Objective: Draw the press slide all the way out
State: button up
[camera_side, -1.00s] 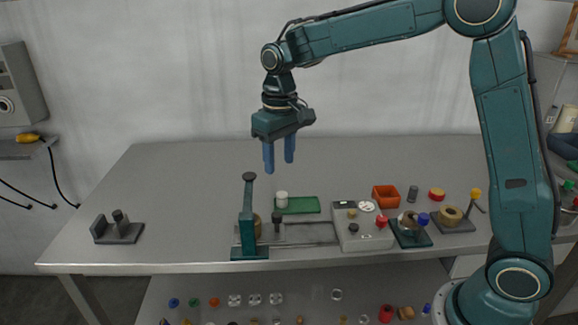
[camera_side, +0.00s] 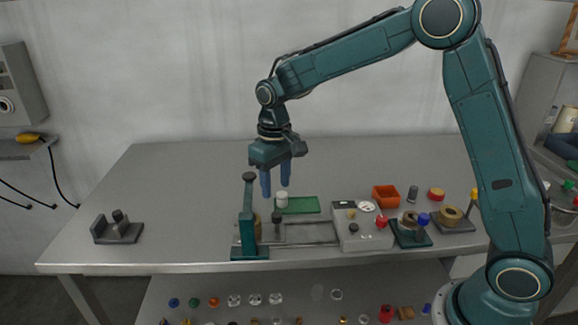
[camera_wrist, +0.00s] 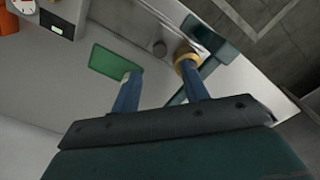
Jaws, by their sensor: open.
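The press is a teal upright (camera_side: 247,215) with a dark knob on top and a teal foot, near the table's front edge. A grey slide rail (camera_side: 312,233) runs right from it. A dark round-topped knob (camera_side: 277,217), seemingly the slide's handle, stands on the rail close to the upright. A tan ring (camera_wrist: 186,63) sits by the upright, partly behind a finger. My gripper (camera_side: 275,191) is open, empty and pointing down, above the knob and apart from it.
A grey control box (camera_side: 358,237) with a red button stands at the rail's right end. An orange bin (camera_side: 386,195) is farther right. The table's left is mostly clear.

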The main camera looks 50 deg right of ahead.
aim_at(277, 214)
notch_tip(277, 214, down, 8)
jog(key=shift+f, duration=0.15)
dwell(0.3)
grip_shut()
